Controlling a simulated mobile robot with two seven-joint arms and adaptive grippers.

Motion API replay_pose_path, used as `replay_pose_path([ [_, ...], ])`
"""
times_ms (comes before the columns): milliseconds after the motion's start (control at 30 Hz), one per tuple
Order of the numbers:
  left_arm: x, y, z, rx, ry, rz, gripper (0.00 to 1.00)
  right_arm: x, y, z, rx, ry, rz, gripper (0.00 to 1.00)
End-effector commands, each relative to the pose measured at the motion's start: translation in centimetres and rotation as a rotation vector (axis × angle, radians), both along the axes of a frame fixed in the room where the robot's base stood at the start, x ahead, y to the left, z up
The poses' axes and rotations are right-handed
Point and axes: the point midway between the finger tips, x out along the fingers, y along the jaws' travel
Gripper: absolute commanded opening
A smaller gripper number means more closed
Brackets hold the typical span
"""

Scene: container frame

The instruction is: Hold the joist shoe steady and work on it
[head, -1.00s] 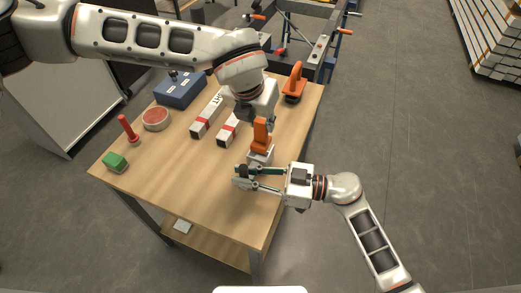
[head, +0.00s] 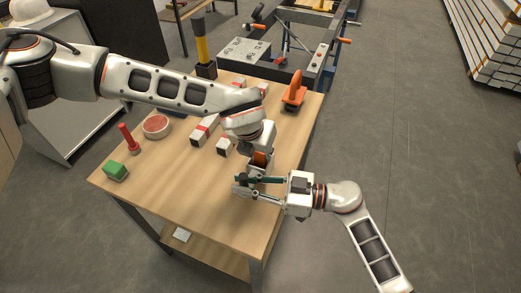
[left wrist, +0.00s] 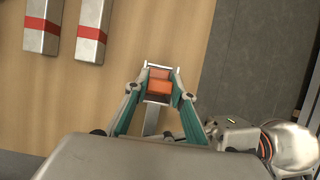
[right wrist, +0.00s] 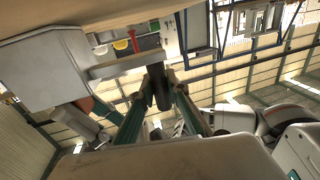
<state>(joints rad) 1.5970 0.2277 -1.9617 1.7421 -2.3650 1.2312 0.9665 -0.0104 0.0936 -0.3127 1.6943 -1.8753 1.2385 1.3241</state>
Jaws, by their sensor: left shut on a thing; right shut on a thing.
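The joist shoe (head: 254,171) is a small grey metal bracket near the table's right edge. In the left wrist view the bracket (left wrist: 150,68) shows around an orange block. My left gripper (head: 260,151) is above the shoe, pointing down, shut on an orange tool (head: 262,159). In the left wrist view the orange tool (left wrist: 159,86) sits between the fingertips. In the right wrist view the fingers (right wrist: 160,90) close around a dark part; the exact contact is unclear.
The wooden table (head: 190,195) holds a green block (head: 115,171), a red upright tool (head: 129,138), a red round tin (head: 156,126), red-banded bars (head: 204,131) and an orange-handled tool (head: 294,92). The front of the table is clear. A metal frame (head: 320,60) stands behind.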

Motion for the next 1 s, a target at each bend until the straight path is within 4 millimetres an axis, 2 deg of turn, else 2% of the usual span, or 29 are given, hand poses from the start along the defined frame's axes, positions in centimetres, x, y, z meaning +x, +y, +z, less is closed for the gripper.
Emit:
replay_pose_path([
  [33,0.0,0.0,-0.3,0.000,0.001,0.000,0.00,0.0,0.0,0.0,0.001,0.000,0.001,0.00],
  [67,0.0,0.0,-0.3,0.000,0.001,0.000,0.27,0.0,0.0,0.0,0.001,0.000,0.001,0.00],
  [100,0.0,0.0,-0.3,0.000,0.001,0.000,0.37,0.0,0.0,0.0,0.001,0.000,0.001,0.00],
  [133,0.0,0.0,-0.3,0.000,0.001,0.000,0.41,0.0,0.0,0.0,0.001,0.000,0.001,0.00],
  [433,-0.1,0.1,-0.3,0.002,0.002,0.000,0.41,0.0,0.0,0.1,0.001,0.000,0.001,0.00],
  [567,-0.1,0.1,0.5,0.002,0.000,-0.001,0.41,0.0,0.0,0.0,0.001,0.000,0.001,0.00],
  [667,-0.6,0.2,1.9,-0.001,-0.001,-0.001,0.41,0.0,0.0,0.0,0.001,0.000,0.000,0.00],
  [1000,-3.0,1.3,8.3,0.000,-0.001,-0.001,0.41,0.0,0.0,0.0,0.001,0.000,0.000,0.00],
])
